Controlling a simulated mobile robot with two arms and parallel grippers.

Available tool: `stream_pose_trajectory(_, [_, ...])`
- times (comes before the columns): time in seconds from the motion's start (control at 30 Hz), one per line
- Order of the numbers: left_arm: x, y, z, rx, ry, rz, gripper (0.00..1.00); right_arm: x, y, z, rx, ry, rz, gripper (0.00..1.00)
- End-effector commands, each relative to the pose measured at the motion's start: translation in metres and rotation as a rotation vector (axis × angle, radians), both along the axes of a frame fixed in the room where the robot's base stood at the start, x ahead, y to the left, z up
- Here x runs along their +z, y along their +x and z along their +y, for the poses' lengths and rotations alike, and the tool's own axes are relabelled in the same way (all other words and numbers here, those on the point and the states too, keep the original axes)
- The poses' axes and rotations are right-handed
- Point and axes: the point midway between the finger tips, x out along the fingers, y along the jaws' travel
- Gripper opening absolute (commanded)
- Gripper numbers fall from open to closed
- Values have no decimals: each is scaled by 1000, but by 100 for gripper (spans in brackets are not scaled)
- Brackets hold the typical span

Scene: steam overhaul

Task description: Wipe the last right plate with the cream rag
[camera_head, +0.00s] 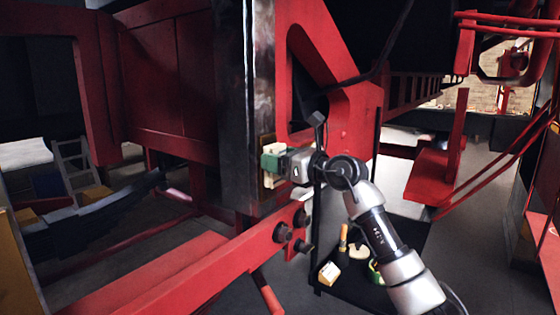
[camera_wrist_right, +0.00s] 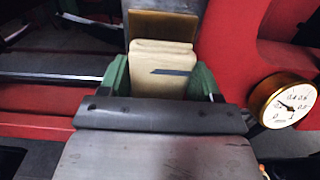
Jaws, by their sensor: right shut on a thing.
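My right gripper (camera_head: 270,163), with green fingers, is shut on the cream rag (camera_head: 269,181), a thick folded pad. In the right wrist view the rag (camera_wrist_right: 163,72) sits between the green fingers (camera_wrist_right: 160,80) and carries a dark streak. A brown plate (camera_wrist_right: 163,25) shows just beyond the rag in that view. In the head view a little of the plate (camera_head: 266,141) shows above the gripper, beside the dark shiny upright (camera_head: 236,110). The rag overlaps the plate's lower part; I cannot tell whether they touch. My left gripper is not in view.
A red beam with dark bolts (camera_head: 283,233) runs just below the gripper. A black tray (camera_head: 375,290) below holds several small items, including a cream block (camera_head: 329,273). A round brass gauge (camera_wrist_right: 285,100) is close right in the wrist view. Open floor (camera_head: 480,215) lies at right.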

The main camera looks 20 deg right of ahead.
Motion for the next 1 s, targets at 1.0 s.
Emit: stream_pose_trajectory(1.0, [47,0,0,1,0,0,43,68,0,0,0,1,-2,44])
